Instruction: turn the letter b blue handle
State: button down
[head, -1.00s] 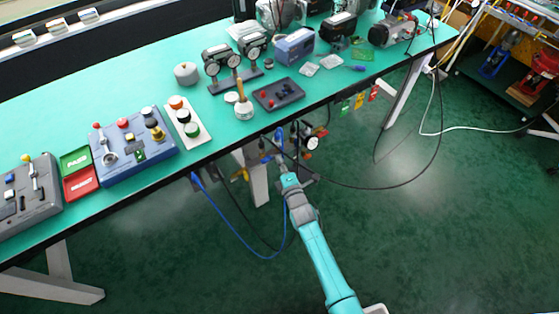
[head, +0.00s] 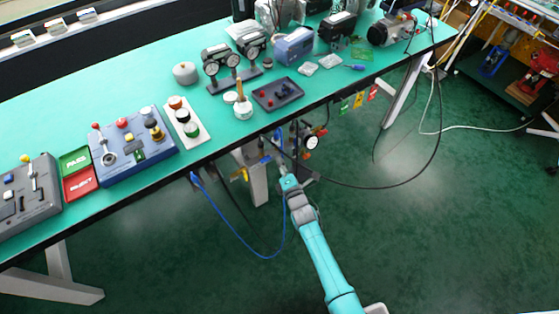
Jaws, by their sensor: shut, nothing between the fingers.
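Under the table's front edge hangs a small valve assembly with a round gauge (head: 311,142). Small blue parts (head: 279,136) show beside it, close under the edge. I cannot tell which one is the letter b blue handle, and no letter is readable at this size. A yellow handle (head: 244,174) shows lower left of them. My gripper (head: 282,168) is shut and empty. It points up toward the assembly, just below the blue parts and left of the gauge. I cannot tell whether it touches anything, and it hides some of the assembly.
A blue hose (head: 236,237) loops below the table on the left of my arm. A black cable (head: 400,185) hangs to the right. The green table (head: 60,117) carries control boxes and gauges above. Green floor right of my arm is open.

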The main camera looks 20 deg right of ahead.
jog(key=n, duration=0.3)
jog(key=shift+w+d+f, duration=0.15)
jog(key=shift+d+f, duration=0.05)
jog(key=shift+d, duration=0.1)
jog(key=n+y, duration=0.1)
jog(key=n, duration=0.1)
jog(key=n+y, duration=0.1)
jog(key=n, duration=0.1)
jog(key=shift+w+d+f+n+t, duration=0.1)
jog(key=shift+d+f+n+t, duration=0.1)
jog(key=shift+d+n+t, duration=0.15)
jog(key=n+y, duration=0.1)
jog(key=n, duration=0.1)
jog(key=d+n, duration=0.1)
jog(key=n, duration=0.2)
jog(key=shift+w+d+n+y, duration=0.15)
jog(key=shift+w+n+y, duration=0.05)
jog(key=shift+n+y, duration=0.2)
jog(key=shift+d+r, duration=0.15)
jog(key=shift+d, duration=0.1)
dwell(1.9)
